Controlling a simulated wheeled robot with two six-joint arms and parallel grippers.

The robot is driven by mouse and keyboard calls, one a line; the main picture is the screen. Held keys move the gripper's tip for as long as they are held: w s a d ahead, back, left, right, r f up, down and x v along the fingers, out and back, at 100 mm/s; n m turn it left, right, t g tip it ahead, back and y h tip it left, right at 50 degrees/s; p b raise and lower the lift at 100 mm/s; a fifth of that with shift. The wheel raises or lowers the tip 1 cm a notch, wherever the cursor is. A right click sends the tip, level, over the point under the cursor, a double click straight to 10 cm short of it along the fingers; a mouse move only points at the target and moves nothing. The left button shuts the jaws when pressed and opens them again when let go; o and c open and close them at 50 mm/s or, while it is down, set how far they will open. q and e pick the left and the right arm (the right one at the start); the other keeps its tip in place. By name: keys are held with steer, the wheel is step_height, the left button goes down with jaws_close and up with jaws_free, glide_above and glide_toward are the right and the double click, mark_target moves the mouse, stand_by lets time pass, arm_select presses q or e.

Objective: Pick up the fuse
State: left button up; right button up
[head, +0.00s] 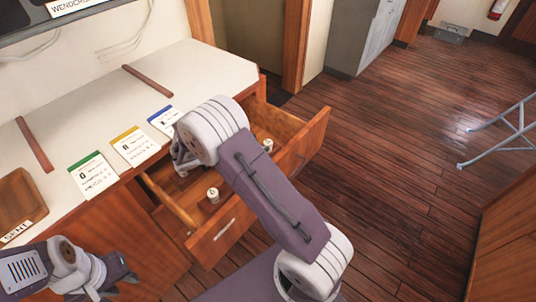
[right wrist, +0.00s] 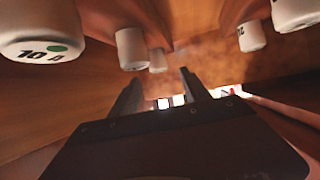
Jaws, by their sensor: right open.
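Several white cylindrical fuses are in an open wooden drawer (head: 303,141). In the head view one fuse (head: 213,194) is near the drawer's front and another fuse (head: 268,144) is farther right. In the right wrist view a large fuse (right wrist: 40,35) reads "10 A" with a green dot. Two more fuses, one nearer (right wrist: 131,48) and one farther (right wrist: 158,60), appear just past my right gripper (right wrist: 160,84). It is open, with nothing visible between its fingers, and is mostly hidden by my arm in the head view. My left gripper (head: 112,277) is low at the left, its fingers unclear.
Fuses also show at the right of the wrist view (right wrist: 251,36). The drawer walls stand close around my right gripper. Cards with green (head: 93,175), yellow (head: 134,146) and blue (head: 165,119) bands lie on the white counter (head: 85,95). A wooden tray labelled "SENT" (head: 20,196) sits at left.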

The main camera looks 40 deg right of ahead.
mark_target(274, 145)
steer(key=x, duration=0.9)
steer(key=shift+s+f+b, duration=0.15)
steer(key=shift+f+b, duration=0.05)
steer(key=shift+b, duration=0.15)
steer(key=shift+r, duration=0.1)
jaws_close()
